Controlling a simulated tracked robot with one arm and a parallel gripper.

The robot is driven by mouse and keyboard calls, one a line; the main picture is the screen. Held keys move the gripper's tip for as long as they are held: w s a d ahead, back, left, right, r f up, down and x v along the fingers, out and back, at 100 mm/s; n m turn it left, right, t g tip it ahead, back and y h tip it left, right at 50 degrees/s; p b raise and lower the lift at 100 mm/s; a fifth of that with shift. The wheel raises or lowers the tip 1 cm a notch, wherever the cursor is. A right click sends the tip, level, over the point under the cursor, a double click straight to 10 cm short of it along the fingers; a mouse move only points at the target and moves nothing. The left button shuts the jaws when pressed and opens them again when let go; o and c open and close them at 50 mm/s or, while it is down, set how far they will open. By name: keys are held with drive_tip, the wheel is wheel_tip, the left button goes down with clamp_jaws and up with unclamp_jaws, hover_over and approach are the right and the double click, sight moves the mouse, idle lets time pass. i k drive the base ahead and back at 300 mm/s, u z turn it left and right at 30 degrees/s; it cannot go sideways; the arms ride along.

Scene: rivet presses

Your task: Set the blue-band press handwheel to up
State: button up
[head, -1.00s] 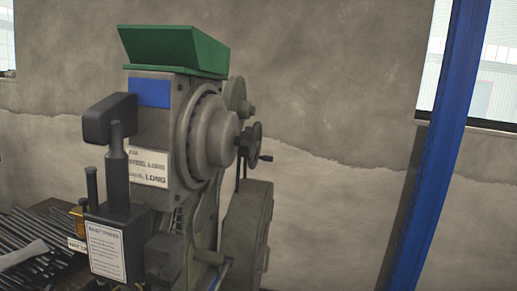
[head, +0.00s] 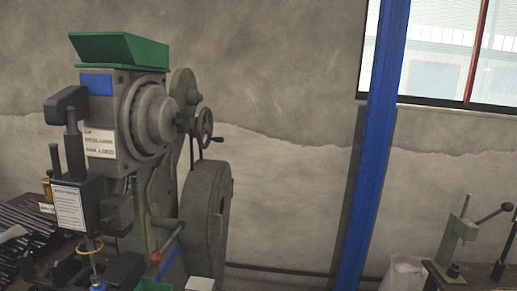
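The blue-band press (head: 143,195) stands at the left of the head view, a grey-green machine with a blue band (head: 97,84) on its upper front and a green hopper (head: 120,51) on top. Its small dark handwheel (head: 205,124) is on the right side behind the round drum. The wheel is seen nearly edge-on, and its crank handle (head: 216,139) sticks out to the right, a little below the wheel's middle. A larger grey-green flywheel (head: 207,220) sits below it. My gripper is not in view.
A blue post (head: 378,150) stands right of the press, with bare floor and wall between. A bench with a small lever tool (head: 461,228) is at the far right, beside a whitish sack (head: 405,271). Dark rods (head: 30,232) lie at the lower left.

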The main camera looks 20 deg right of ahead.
sight(205, 128)
drive_tip(key=z, duration=0.2)
drive_tip(key=k, duration=0.55)
drive_tip(key=z, duration=0.85)
drive_tip(key=i, duration=2.4)
drive_tip(key=u, duration=0.6)
drive_tip(key=i, duration=1.1)
drive_tip(key=u, duration=1.1)
drive_tip(key=i, duration=0.65)
drive_tip(key=u, duration=0.25)
drive_tip(key=k, duration=0.9)
drive_tip(key=u, duration=0.15)
drive_tip(key=i, duration=0.6)
drive_tip(key=u, duration=0.05)
